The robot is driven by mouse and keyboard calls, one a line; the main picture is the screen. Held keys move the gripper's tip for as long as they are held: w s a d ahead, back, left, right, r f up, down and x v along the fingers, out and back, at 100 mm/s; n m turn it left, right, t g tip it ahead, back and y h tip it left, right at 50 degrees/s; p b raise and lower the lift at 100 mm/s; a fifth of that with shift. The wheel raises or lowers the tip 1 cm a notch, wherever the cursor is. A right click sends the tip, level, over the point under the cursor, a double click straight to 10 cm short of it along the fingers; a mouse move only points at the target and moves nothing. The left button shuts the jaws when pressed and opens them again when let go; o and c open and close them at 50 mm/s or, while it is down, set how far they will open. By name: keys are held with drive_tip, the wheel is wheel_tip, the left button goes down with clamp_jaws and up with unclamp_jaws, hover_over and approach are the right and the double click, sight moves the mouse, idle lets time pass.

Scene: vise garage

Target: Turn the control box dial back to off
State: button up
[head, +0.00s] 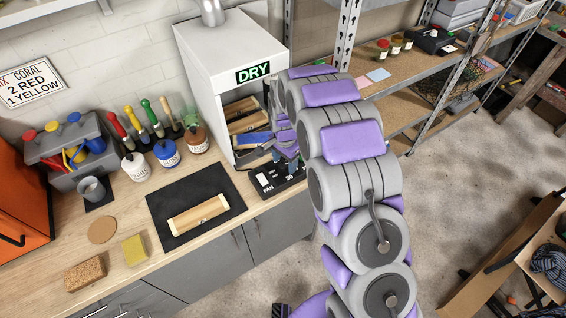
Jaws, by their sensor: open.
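The control box (268,187) is a small black unit at the counter's front edge, before the white drying cabinet (207,80) with its lit green DRY sign. A white FAN switch (263,179) shows on its left part, and the number 30 is printed on its right part. My gripper (284,161) is open, low over the right and back part of the box. The dial itself is hidden or too small to make out behind my gripper, so its setting and any contact cannot be told. My arm comes in from the lower right.
Wooden blocks (247,121) sit inside the cabinet. A wooden block (198,213) lies on a black mat (167,204). Paint jars (167,153) with brushes stand left of the cabinet. A metal shelf post (347,35) rises behind my arm. The floor at right is partly open.

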drive_tip(key=shift+d+f, duration=0.1)
drive_tip(key=shift+f, duration=0.3)
drive_tip(key=shift+a+f, duration=0.1)
drive_tip(key=shift+a, duration=0.6)
drive_tip(key=shift+c, duration=0.6)
drive_tip(key=shift+d, duration=0.45)
drive_tip(key=c, duration=0.6)
drive_tip(key=shift+a, duration=0.1)
drive_tip(key=c, duration=0.3)
